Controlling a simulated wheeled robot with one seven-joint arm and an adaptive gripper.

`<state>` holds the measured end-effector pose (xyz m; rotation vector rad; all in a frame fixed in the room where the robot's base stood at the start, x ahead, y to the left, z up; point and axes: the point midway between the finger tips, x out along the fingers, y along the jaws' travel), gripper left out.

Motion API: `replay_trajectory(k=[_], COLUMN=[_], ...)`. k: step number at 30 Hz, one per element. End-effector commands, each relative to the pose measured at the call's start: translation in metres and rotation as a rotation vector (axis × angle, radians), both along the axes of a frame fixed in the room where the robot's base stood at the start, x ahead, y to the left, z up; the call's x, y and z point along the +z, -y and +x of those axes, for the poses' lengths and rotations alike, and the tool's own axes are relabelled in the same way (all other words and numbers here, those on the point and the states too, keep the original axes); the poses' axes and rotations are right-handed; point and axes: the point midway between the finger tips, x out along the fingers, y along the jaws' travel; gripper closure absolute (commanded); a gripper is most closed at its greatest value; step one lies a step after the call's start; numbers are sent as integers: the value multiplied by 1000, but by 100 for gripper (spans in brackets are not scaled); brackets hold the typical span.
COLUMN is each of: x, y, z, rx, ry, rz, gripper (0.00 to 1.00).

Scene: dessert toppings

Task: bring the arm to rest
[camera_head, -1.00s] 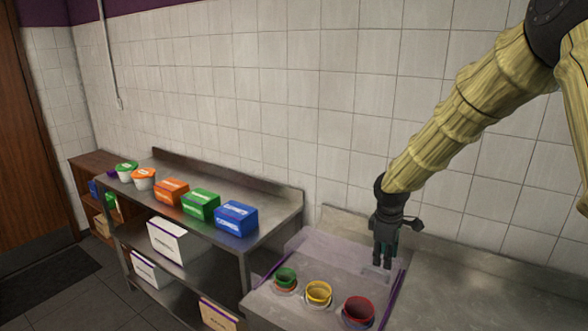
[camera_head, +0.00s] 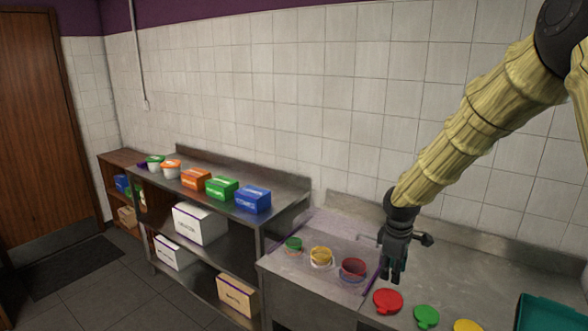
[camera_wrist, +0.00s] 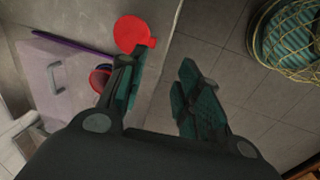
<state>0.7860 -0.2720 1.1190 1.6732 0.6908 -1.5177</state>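My gripper (camera_head: 393,277) hangs from my yellow-sleeved arm, fingers down, above the counter near the red lid. In the wrist view my gripper (camera_wrist: 158,95) has its two fingers apart with nothing between them. Beneath it in that view lie the red lid (camera_wrist: 132,32), the counter edge and the floor.
On the counter stand a green cup (camera_head: 293,245), a yellow cup (camera_head: 321,257) and a red cup (camera_head: 353,269). A red lid (camera_head: 388,301), a green lid (camera_head: 426,316) and a yellow lid (camera_head: 467,326) lie at right. A shelf unit (camera_head: 230,215) with several boxes stands left.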

Motion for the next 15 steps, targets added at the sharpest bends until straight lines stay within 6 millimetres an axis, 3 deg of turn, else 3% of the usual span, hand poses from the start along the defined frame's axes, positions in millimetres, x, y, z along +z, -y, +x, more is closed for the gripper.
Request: replay_trajectory(k=[9, 15], x=[-66, -124], y=[-14, -27], z=[-15, -44], rx=[-54, -118], ry=[-26, -46], rz=[52, 100], gripper=[66, 66])
